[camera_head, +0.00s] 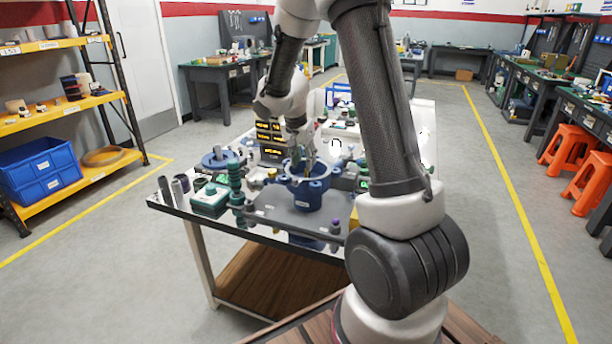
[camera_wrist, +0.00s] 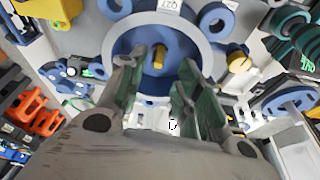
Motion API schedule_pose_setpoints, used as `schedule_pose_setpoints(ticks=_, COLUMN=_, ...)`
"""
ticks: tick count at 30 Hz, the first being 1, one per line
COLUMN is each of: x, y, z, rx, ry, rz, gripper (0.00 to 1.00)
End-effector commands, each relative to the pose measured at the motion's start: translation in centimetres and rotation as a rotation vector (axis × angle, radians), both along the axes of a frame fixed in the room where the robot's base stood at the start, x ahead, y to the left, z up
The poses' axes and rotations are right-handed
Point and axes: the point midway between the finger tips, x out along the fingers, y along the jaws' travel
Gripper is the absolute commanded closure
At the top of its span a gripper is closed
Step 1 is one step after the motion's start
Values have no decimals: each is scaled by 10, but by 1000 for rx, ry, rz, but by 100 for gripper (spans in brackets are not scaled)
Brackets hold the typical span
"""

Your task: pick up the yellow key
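The yellow key (camera_wrist: 158,54) is a small yellow piece in the wrist view, inside a round blue housing (camera_wrist: 118,48) with a pale label on its rim. My gripper (camera_wrist: 164,64) is open, its two fingers on either side of the key with gaps showing. Whether a fingertip touches it I cannot tell. In the head view, my gripper (camera_head: 307,158) points down into the mouth of the blue housing (camera_head: 308,198), which stands on a grey plate.
The white-topped table (camera_head: 168,207) is crowded. A green-and-grey stacked post (camera_head: 236,185) and a teal box (camera_head: 209,200) stand left of the housing, with dark display units (camera_head: 270,140) behind. Another yellow piece (camera_wrist: 239,62) shows right of the housing in the wrist view.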

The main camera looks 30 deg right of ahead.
Motion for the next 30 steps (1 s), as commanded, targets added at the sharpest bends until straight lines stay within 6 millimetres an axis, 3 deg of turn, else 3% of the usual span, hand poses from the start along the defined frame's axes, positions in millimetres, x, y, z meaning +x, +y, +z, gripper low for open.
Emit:
schedule_pose_setpoints(ticks=6, x=3, y=-9, z=-29, rx=-1, ry=3, rz=-1, gripper=66)
schedule_pose_setpoints(ticks=14, x=4, y=-9, z=-31, rx=-1, ry=1, rz=1, gripper=66)
schedule_pose_setpoints(ticks=20, x=4, y=-9, z=-31, rx=-1, ry=1, rz=1, gripper=100)
schedule_pose_setpoints(ticks=30, x=4, y=-9, z=-30, rx=-1, ry=1, rz=1, gripper=100)
